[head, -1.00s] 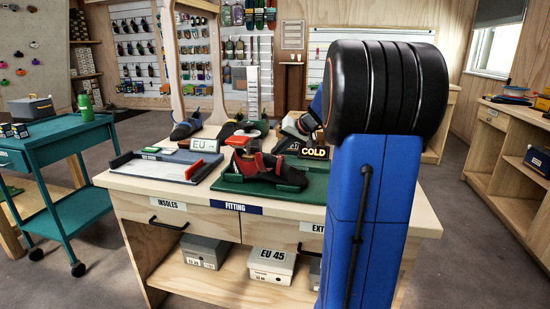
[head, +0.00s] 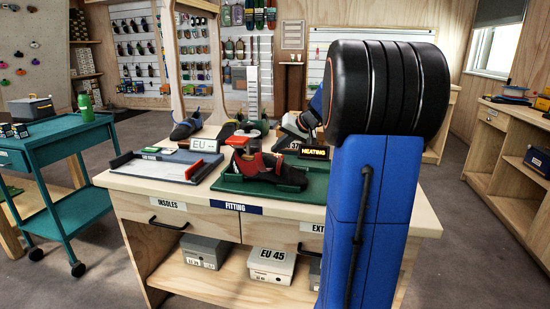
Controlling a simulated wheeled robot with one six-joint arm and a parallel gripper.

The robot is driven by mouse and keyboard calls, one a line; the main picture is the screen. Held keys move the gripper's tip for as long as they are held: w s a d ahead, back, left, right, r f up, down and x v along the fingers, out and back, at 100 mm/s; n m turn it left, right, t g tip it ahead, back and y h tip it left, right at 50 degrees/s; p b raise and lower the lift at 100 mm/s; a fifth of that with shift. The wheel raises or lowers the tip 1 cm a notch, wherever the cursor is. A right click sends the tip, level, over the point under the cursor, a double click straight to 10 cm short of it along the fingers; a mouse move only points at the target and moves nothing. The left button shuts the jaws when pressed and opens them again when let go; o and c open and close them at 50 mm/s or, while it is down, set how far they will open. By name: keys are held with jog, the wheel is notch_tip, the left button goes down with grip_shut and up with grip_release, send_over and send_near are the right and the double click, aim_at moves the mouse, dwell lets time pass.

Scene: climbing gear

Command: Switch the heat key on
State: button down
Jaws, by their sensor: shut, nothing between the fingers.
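The small dark display (head: 315,153) at the back right of the fitting bench shows "HEATING" in orange letters. The heat key itself cannot be made out; my arm and gripper cover part of that area. My gripper (head: 294,134) shows small and partly hidden just above and behind the display, left of my blue arm. It is shut and holds nothing. A label beginning "ST" (head: 293,146) shows just below it.
A red and black climbing shoe (head: 262,165) lies on a green tray (head: 230,183) in front of the display. An "EU --" readout (head: 204,145) and a grey tray (head: 155,168) are to the left. My arm blocks the bench's right side.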

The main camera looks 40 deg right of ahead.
aim_at(278, 158)
jog(key=shift+r, duration=0.1)
jog(key=shift+r, duration=2.9)
